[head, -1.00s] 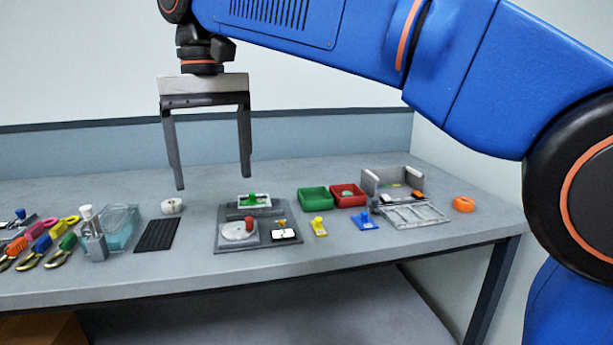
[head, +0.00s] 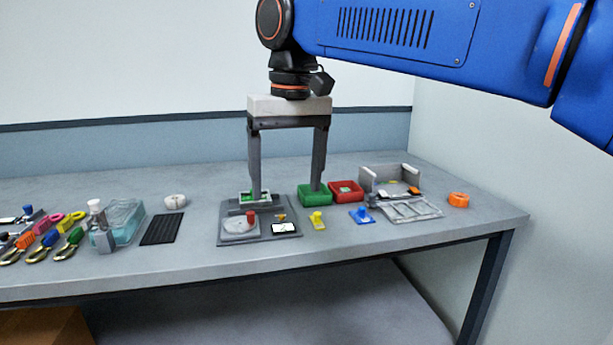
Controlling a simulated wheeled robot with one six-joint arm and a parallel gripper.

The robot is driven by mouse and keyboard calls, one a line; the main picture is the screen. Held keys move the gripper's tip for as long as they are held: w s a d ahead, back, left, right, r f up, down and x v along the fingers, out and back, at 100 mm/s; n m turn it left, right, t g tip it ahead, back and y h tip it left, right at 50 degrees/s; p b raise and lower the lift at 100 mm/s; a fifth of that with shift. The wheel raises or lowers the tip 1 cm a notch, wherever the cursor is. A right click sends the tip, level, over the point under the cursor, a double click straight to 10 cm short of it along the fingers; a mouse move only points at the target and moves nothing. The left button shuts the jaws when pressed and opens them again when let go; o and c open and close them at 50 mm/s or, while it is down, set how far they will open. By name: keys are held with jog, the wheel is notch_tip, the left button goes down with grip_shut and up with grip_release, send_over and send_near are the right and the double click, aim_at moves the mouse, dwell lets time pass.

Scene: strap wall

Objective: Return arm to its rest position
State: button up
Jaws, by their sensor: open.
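My gripper (head: 287,190) hangs from my blue arm with both fingers pointing down, spread wide and empty. In the picture it overlaps the back of the grey fixture plate (head: 266,233) and the green bin (head: 309,197). Its left fingertip covers part of a small white tray (head: 245,197) with green in it; its right fingertip covers part of the green bin. I cannot tell how high the tips are above the table, but nothing is between them.
The grey table (head: 330,255) holds a red bin (head: 347,191), a grey open box (head: 391,180), an orange ring (head: 458,200), a yellow piece (head: 317,220), a blue piece (head: 361,215), a black ribbed mat (head: 162,229), a clear container (head: 122,222) and several pliers (head: 45,245) at left.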

jog(key=d+f+m+t, duration=0.1)
jog(key=d+f, duration=0.4)
jog(key=d, duration=0.6)
jog(key=s+d+f+m+t, duration=0.1)
jog(key=s+d+f+m, duration=0.1)
jog(key=s+d+f, duration=0.5)
jog(key=s+d+f+m+t, duration=0.1)
jog(key=s+d+f, duration=0.6)
jog(key=d+f, duration=0.7)
notch_tip(320, 180, down, 2)
jog(key=shift+s+d+f+m+t+h, duration=0.1)
jog(key=shift+s+d+m+t+h, duration=0.15)
jog(key=shift+m+t, duration=0.2)
jog(key=shift+a, duration=0.1)
